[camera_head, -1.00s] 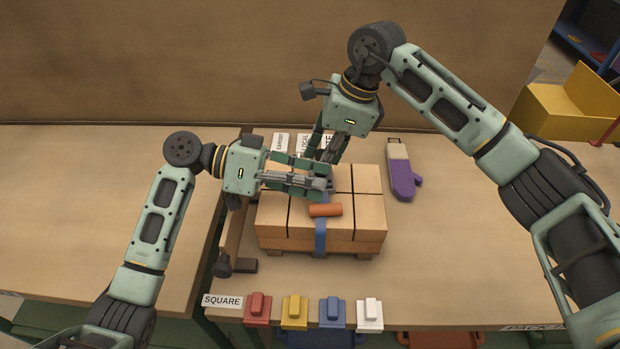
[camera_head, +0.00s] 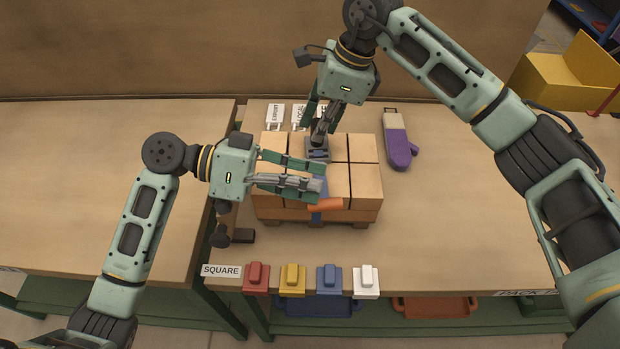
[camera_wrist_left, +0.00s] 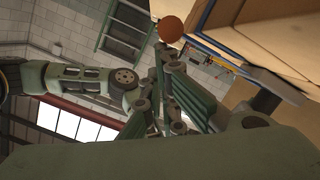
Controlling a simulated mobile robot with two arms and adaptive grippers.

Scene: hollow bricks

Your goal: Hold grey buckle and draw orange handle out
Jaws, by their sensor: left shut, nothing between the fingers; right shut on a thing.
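The grey buckle (camera_head: 317,150) sits on top of the stacked bricks (camera_head: 362,180), on a blue strap (camera_head: 317,217). My right gripper (camera_head: 319,140) comes down from above and is shut on the buckle. The orange handle (camera_head: 326,204) lies across the strap at the front edge of the stack. My left gripper (camera_head: 320,188) is shut and empty, just behind the handle in the head view, and covers part of the strap. In the left wrist view the handle (camera_wrist_left: 171,29) shows as a round orange end by the fingertips (camera_wrist_left: 163,55); contact cannot be told.
Several coloured clips, red (camera_head: 256,279) to white (camera_head: 366,281), line the table's front edge beside a SQUARE label (camera_head: 221,271). A purple-and-beige object (camera_head: 399,145) lies right of the stack. The table is clear farther right. White tags (camera_head: 275,116) stand behind.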

